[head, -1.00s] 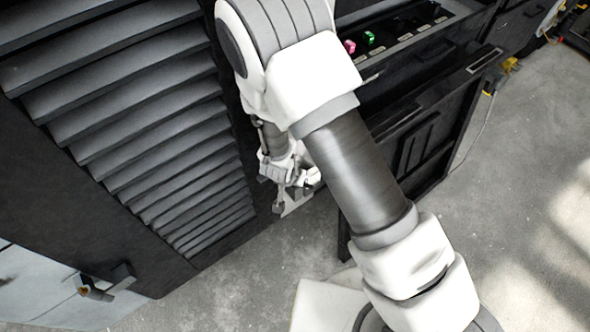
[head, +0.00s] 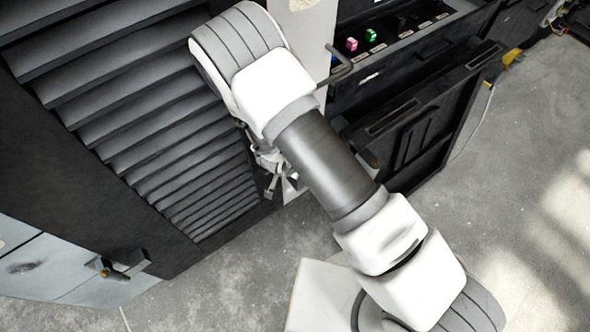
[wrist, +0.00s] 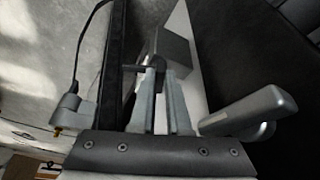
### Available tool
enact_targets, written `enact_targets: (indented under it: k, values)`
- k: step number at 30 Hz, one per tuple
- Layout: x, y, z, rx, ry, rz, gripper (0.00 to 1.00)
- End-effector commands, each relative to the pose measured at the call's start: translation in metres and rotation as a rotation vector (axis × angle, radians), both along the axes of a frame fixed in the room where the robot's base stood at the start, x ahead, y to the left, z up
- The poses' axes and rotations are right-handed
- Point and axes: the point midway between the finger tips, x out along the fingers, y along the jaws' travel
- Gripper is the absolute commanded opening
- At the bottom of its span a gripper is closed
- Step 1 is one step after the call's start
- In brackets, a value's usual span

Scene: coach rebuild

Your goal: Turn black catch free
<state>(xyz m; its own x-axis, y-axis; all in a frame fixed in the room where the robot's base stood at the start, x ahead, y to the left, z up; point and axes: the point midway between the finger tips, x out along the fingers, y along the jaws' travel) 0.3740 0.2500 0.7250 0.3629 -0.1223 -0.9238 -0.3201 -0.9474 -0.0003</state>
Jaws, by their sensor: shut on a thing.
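In the wrist view, the two grey fingers of my gripper (wrist: 161,76) are close together, shut on a small black catch (wrist: 159,63). A thin dark bar reaches left from the catch. A grey block (wrist: 173,46) sits just beyond it, against a pale panel. In the head view my gripper (head: 274,184) is small and partly hidden behind my arm, low beside the right edge of the louvred panel (head: 160,130). The catch cannot be made out there.
A grey lever handle (wrist: 250,112) lies right of my fingers. A black cabinet with an open drawer (head: 440,25) holding pink and green blocks (head: 352,44) stands right of my arm. A bent dark handle (head: 340,66) juts nearby. Bare floor (head: 530,200) lies at right.

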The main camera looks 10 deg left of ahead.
Motion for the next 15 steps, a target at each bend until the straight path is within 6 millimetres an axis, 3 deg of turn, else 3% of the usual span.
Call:
enact_targets:
  k: [2,3,8,15]
  values:
    - [-0.0009,-0.0007,-0.0006,-0.001,0.002,-0.001,0.0]
    - [-0.0009,-0.0007,-0.0006,-0.001,0.002,-0.001,0.17]
    - [-0.0006,-0.0004,-0.0005,-0.001,0.001,0.001,0.45]
    - [0.0002,0.001,0.0001,0.001,0.0,0.002,0.45]
